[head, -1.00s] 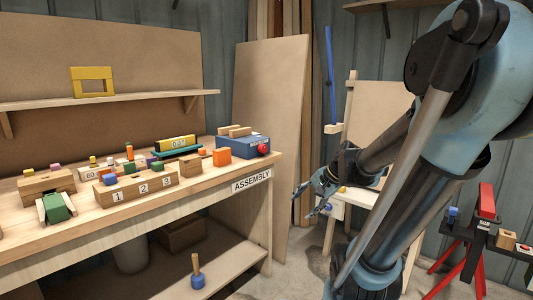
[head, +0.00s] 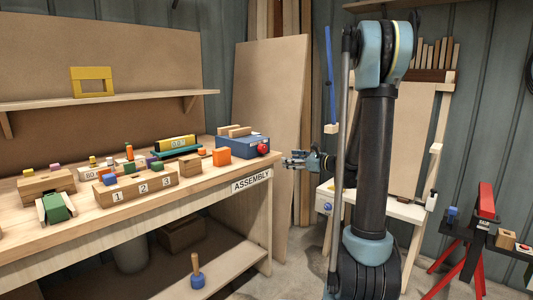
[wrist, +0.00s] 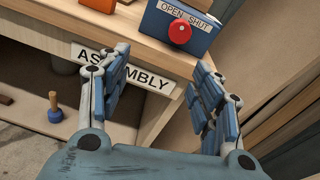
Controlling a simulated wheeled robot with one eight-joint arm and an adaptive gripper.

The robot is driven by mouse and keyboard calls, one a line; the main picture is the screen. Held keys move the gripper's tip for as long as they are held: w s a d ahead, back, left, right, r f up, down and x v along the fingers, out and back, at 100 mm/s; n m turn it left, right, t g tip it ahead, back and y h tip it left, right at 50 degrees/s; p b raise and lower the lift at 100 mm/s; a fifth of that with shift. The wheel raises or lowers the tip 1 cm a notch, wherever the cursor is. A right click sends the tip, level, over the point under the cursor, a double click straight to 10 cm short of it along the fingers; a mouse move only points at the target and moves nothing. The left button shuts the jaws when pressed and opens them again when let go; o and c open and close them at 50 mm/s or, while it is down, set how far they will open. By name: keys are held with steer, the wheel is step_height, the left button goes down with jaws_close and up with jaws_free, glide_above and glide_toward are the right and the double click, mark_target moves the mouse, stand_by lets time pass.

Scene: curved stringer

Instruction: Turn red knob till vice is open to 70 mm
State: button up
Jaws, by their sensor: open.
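The red knob (head: 263,149) is on the front face of the blue vice (head: 240,145) at the right end of the workbench. In the wrist view the knob (wrist: 179,32) sits below a label reading OPEN SHUT on the vice's blue face (wrist: 160,24). My gripper (head: 286,160) is just right of the bench end, apart from the knob. In the wrist view my gripper (wrist: 160,85) has its fingers spread wide with nothing between them. The knob lies beyond the fingertips. Wooden jaw pieces (head: 236,131) show on top of the vice; their gap is unclear.
The workbench (head: 225,180) carries an orange block (head: 222,156), a numbered wooden block (head: 140,188) and several small coloured pieces. The ASSEMBLY label (head: 252,180) is on its front edge. A white table (head: 400,209) and a red stand (head: 485,215) are at right.

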mark_target(265, 149)
steer(key=w+a+m, duration=0.1)
steer(key=w+a, duration=0.7)
steer(key=w, duration=0.1)
steer(key=w+a+m+t, duration=0.1)
steer(key=w+a, duration=0.3)
steer(key=shift+w+a+r+m+y, duration=0.1)
steer(key=shift+w+a+m+y, duration=0.15)
steer(key=shift+a+m+y, duration=0.05)
steer(key=c, duration=1.1)
steer(key=shift+o, duration=0.2)
steer(key=shift+d, duration=0.1)
